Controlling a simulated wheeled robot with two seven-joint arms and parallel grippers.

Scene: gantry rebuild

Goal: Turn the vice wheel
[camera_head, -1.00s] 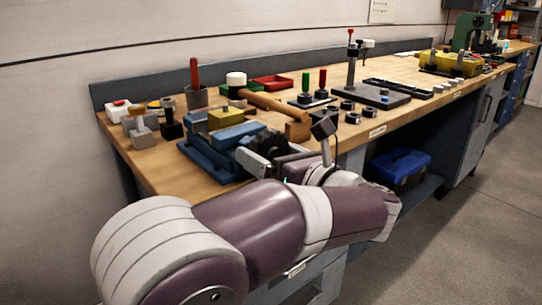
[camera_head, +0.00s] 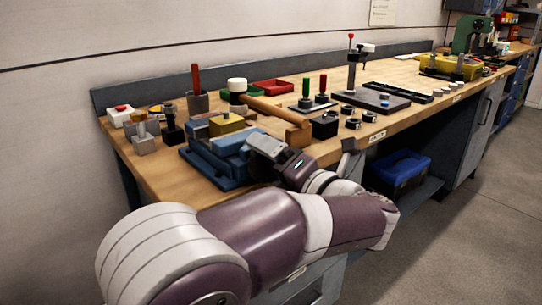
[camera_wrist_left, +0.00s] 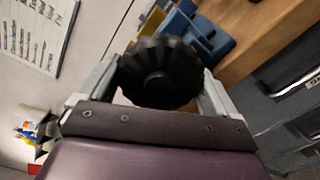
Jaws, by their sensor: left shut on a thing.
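The blue vice (camera_head: 212,160) sits at the near edge of the wooden bench, with a yellow block (camera_head: 226,124) at its top. Its black ribbed wheel (camera_wrist_left: 160,75) shows in the left wrist view between the two grey fingers. My left gripper (camera_head: 262,148) is at the front end of the vice, shut on the wheel, with a finger on either side of the rim. In the head view the gripper and wrist hide most of the wheel. The left gripper also shows in the left wrist view (camera_wrist_left: 158,82). My right gripper is not in view.
A wooden-handled mallet (camera_head: 275,110) lies just behind the vice. A black block (camera_head: 325,125) and several small round parts stand to its right. A blue toolbox (camera_head: 398,170) sits on the shelf below. The floor at right is clear.

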